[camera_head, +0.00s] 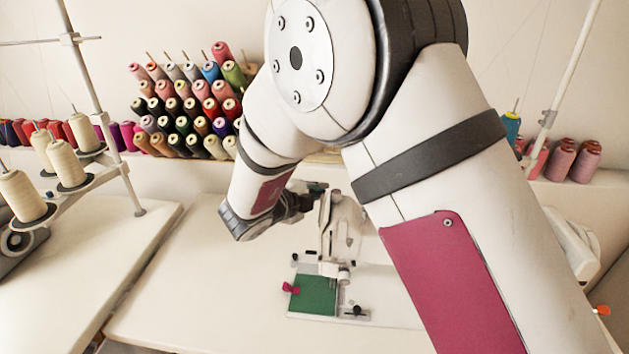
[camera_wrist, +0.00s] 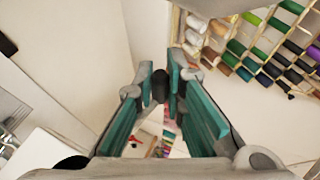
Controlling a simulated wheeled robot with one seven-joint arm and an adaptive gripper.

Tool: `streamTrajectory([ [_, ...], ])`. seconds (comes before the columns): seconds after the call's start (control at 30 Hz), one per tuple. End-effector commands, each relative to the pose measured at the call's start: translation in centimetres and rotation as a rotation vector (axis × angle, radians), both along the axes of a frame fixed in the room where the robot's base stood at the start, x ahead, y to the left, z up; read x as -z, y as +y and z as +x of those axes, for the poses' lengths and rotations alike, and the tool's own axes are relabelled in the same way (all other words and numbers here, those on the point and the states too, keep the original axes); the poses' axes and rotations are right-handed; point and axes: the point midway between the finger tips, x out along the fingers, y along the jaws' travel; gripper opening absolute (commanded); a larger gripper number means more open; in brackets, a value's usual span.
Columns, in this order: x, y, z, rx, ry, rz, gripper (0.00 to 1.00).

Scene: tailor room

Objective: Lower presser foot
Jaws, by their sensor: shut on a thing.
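The sewing machine (camera_head: 345,225) stands on the white table behind my arm, and my arm hides much of it. Its needle and presser foot area (camera_head: 338,272) is at the edge of a green cloth piece (camera_head: 314,296). Whether the foot touches the cloth is too small to tell. My gripper (camera_head: 318,188) is at the upper left of the machine head. In the wrist view, its teal-padded fingers (camera_wrist: 160,85) are close together around a small dark rounded knob (camera_wrist: 160,86). I cannot tell for certain which machine part it is.
A red clip (camera_head: 291,288) is at the cloth's left edge. A rack of colourful thread spools (camera_head: 190,105) stands behind, on the left. Cream cones (camera_head: 68,165) on a stand are at far left. The white table (camera_head: 200,285) is clear left of the machine.

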Motion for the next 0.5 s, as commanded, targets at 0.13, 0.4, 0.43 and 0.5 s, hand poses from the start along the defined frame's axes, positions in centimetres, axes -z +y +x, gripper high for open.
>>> streamTrajectory([
  [0.13, 1.5, 0.1, 0.0, -0.001, 0.005, 0.001, 0.0],
  [0.4, 3.8, 0.1, -0.2, -0.002, 0.006, 0.0, 0.0],
  [0.43, 4.0, 0.1, -0.2, -0.002, 0.006, 0.0, 0.0],
  [0.5, 4.5, 0.1, -0.4, -0.002, 0.005, 0.0, 0.0],
])
